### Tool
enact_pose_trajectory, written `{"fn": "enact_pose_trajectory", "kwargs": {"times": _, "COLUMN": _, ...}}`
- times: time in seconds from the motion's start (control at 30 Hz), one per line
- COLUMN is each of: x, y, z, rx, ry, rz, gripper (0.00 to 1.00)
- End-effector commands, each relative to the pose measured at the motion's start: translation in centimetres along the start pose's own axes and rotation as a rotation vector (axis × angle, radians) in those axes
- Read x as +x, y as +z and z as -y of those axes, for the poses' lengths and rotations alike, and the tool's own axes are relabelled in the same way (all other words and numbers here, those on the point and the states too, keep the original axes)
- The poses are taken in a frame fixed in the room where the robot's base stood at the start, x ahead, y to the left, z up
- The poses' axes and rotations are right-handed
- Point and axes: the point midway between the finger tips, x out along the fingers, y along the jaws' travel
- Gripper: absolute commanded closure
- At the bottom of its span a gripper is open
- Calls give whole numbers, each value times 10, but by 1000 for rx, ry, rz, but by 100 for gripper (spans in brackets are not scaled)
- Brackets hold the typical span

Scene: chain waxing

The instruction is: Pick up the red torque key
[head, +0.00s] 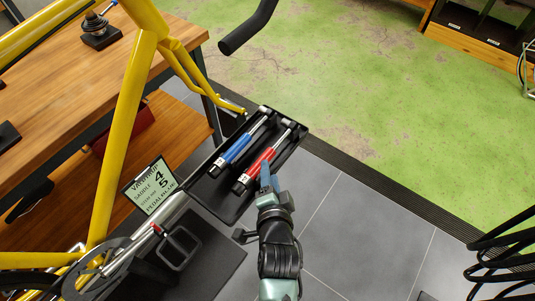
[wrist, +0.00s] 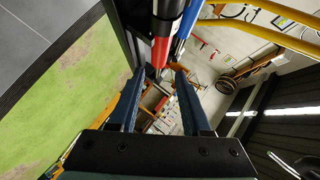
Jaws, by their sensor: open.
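The red torque key (head: 264,161) lies in a black tray (head: 233,203), with a red grip and a metal shaft toward the tray's far end. A blue torque key (head: 240,146) lies beside it on the left. My gripper (head: 267,176) is open near the red key's grip, on its right side. In the wrist view, the red key (wrist: 161,51) shows just past and between the open fingertips (wrist: 158,73), with the blue key (wrist: 187,21) to its right. Nothing is between the fingers. I cannot tell whether a finger touches the red key.
A yellow bike frame (head: 126,125) stands close on the left, with a sign (head: 151,185) near the tray. A wooden workbench (head: 60,92) is behind it. Black coils (head: 505,245) are at the right edge. Grey tiles (head: 345,225) right of the tray are clear.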

Motion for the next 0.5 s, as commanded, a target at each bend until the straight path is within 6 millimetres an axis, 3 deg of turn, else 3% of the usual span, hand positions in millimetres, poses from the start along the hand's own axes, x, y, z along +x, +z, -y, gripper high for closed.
{"fn": "enact_pose_trajectory", "kwargs": {"times": 0.27, "x": 20, "y": 1, "z": 0, "rx": -2, "ry": -1, "rz": 1, "gripper": 52}}
{"fn": "enact_pose_trajectory", "kwargs": {"times": 0.5, "x": 51, "y": 6, "z": -2, "rx": -2, "ry": -2, "rz": -1, "gripper": 52}}
